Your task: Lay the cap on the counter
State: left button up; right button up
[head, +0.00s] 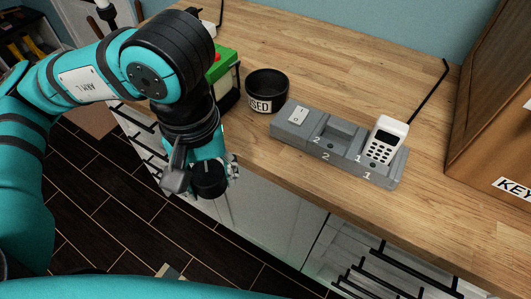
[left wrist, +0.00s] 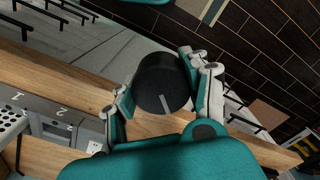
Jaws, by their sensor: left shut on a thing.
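The cap is a short black cylinder with a grey mark on it. It shows in the head view (head: 209,182) and large in the left wrist view (left wrist: 161,80). My left gripper (left wrist: 160,88) is shut on the cap, with a finger on each side of it. In the head view the cap appears just off the counter's front edge, in front of the pale drawer fronts. The wooden counter (head: 262,160) runs across the view, with its front edge to the right of the gripper. My right gripper is not in view.
A black bowl (head: 267,91) with a label stands on the counter. A grey numbered dock (head: 335,145) holds a white handset (head: 386,139). A green box (head: 224,75) is partly behind my arm. A wooden cabinet (head: 499,105) stands right. Bare wood lies between bowl and front edge.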

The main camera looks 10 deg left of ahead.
pick_arm(q)
jog(key=w+p, duration=0.2)
jog(key=w, duration=0.6)
jog(key=p, duration=0.1)
send_over(241, 136)
jog(key=shift+s+d+f, duration=0.1)
jog(key=shift+s+f, duration=0.25)
jog(key=shift+f, duration=0.4)
jog(key=shift+w+f, duration=0.1)
jog(key=shift+w, duration=0.25)
jog(key=shift+f+p, duration=0.65)
jog(key=shift+f, duration=1.1)
jog(key=shift+f+b, duration=0.25)
jog(key=shift+b, duration=0.1)
jog(key=shift+f+b, duration=0.4)
jog(key=shift+b, duration=0.2)
jog(key=o, duration=1.3)
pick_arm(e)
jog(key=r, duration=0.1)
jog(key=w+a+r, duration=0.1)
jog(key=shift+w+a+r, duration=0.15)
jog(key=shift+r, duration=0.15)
pick_arm(q)
jog(key=shift+r, duration=0.1)
